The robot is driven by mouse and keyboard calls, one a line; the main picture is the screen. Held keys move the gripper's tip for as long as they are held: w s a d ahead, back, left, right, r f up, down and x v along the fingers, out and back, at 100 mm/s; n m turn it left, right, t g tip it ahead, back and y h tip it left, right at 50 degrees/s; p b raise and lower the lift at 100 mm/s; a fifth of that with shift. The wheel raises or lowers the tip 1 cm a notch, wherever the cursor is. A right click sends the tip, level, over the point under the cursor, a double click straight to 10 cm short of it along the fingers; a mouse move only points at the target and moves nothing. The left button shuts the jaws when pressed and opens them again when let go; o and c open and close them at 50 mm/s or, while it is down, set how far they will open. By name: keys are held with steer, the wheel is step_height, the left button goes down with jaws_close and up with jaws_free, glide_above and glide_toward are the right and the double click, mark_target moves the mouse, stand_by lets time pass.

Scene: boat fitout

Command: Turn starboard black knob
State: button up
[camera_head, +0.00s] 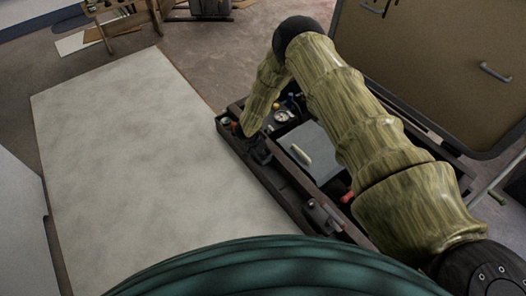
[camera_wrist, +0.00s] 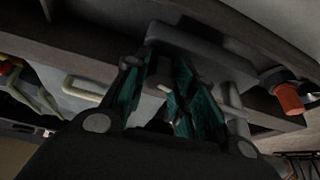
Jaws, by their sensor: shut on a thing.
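My gripper (camera_head: 258,152) reaches down to the left end of a dark open-framed console (camera_head: 288,198) in the head view. In the wrist view its teal-padded fingers (camera_wrist: 171,92) are closed around part of a grey T-shaped fitting (camera_wrist: 186,38), whose arm runs behind them. I cannot make out a separate black knob; the fingers hide what lies between them. A similar grey fitting (camera_head: 322,214) sits at the console's near end, apart from the gripper.
The console holds a grey panel with a cream handle (camera_head: 300,154), a round gauge (camera_head: 281,116) and red parts (camera_head: 348,197). A red cylinder (camera_wrist: 289,98) is close right of the fingers in the wrist view. A pale tabletop (camera_head: 140,150) lies clear at left; a brown panel (camera_head: 430,60) stands behind my arm.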

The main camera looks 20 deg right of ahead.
steer(key=shift+m, duration=0.6)
steer(key=shift+w+g, duration=0.1)
steer(key=shift+g, duration=0.2)
steer(key=o, duration=1)
steer(key=shift+r, duration=0.1)
